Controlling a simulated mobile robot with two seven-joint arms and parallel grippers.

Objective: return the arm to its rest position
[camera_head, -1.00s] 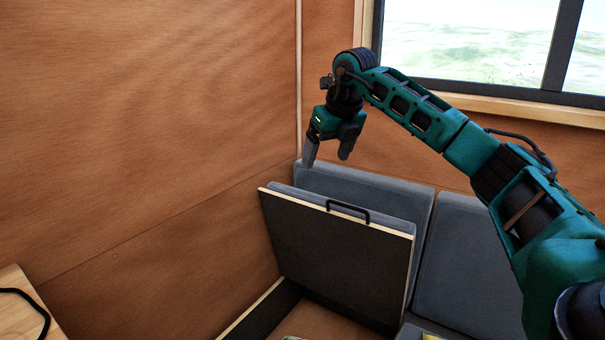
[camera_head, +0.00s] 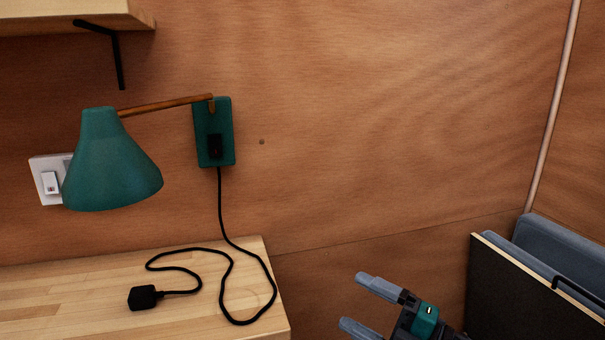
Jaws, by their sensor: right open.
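My right gripper (camera_head: 361,304) is at the bottom of the head view, right of the wooden table's corner. Its two grey fingers point left and stand apart, with nothing between them. The rest of my right arm is mostly out of the picture below. My left gripper does not show.
A wooden table (camera_head: 60,305) fills the lower left, with a black cord and plug (camera_head: 143,297) on it. A green wall lamp (camera_head: 110,165) hangs above, below a shelf (camera_head: 60,20). A raised dark panel (camera_head: 510,300) with a black handle stands at the lower right, beside grey cushions (camera_head: 560,245).

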